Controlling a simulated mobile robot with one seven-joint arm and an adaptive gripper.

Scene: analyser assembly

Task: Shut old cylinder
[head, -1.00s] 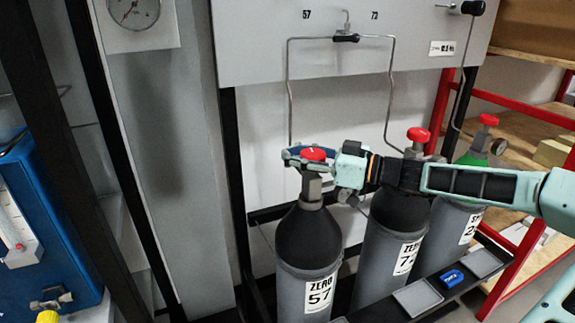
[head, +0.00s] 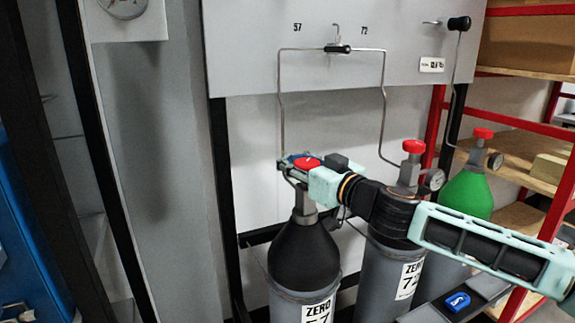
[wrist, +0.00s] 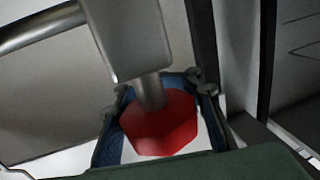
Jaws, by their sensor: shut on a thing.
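A black-shouldered cylinder labelled ZERO 57 (head: 304,255) stands at the left of the row. Its red valve knob (head: 307,163) sits on top of the metal valve. My gripper (head: 297,161) reaches in from the right and is shut on this red knob. In the wrist view the red knob (wrist: 160,128) sits between the blue-edged fingers, with the grey metal valve stem and body (wrist: 130,40) beyond it.
A second ZERO cylinder with a red knob (head: 413,147) stands to the right, partly behind my arm. A green cylinder (head: 466,193) stands further right. A grey panel (head: 250,60) with thin pipes is behind. A blue object (head: 457,302) lies on the rack's front.

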